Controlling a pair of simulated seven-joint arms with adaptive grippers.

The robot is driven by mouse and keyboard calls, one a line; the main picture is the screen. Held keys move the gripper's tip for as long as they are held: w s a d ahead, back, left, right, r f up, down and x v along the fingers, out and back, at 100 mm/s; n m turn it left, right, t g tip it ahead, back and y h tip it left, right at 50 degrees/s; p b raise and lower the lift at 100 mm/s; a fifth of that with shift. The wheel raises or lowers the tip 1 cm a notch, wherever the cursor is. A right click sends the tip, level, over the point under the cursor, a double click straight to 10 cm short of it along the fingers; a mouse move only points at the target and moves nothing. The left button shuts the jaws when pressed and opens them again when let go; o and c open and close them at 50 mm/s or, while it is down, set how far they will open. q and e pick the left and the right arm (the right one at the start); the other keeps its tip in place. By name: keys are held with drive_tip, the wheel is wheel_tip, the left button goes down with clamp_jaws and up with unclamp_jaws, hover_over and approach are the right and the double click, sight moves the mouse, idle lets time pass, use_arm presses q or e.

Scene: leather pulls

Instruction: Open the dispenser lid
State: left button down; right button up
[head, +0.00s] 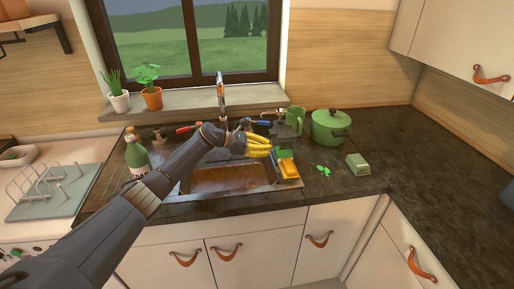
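My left arm reaches from the lower left over the sink (232,180). Its gripper (246,141) is at the sink's back right, beside yellow curved shapes (259,150); its fingers are too small and overlapped to tell open from shut. I cannot tell for sure which thing is the dispenser. A green and yellow object (287,164) stands at the sink's right edge, just right of the gripper, with a visible gap hard to judge. A green bottle (137,156) with a label stands left of the sink. My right gripper is not in view.
A faucet (221,95) rises behind my arm. A green mug (295,118) and a lidded green pot (330,127) stand at the back right. A small green box (358,164) lies near green leaf-like bits (323,170). The countertop (430,150) farther right is clear.

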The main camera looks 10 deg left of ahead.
sight(271, 131)
use_arm(q)
drive_tip(key=shift+a+r, duration=0.15)
drive_tip(key=shift+r, duration=0.75)
drive_tip(key=shift+a+r, duration=0.1)
drive_tip(key=shift+r, duration=0.75)
drive_tip(key=shift+r, duration=0.1)
drive_tip(key=shift+a+r, duration=0.1)
drive_tip(key=shift+r, duration=1.55)
drive_tip(key=shift+r, duration=0.6)
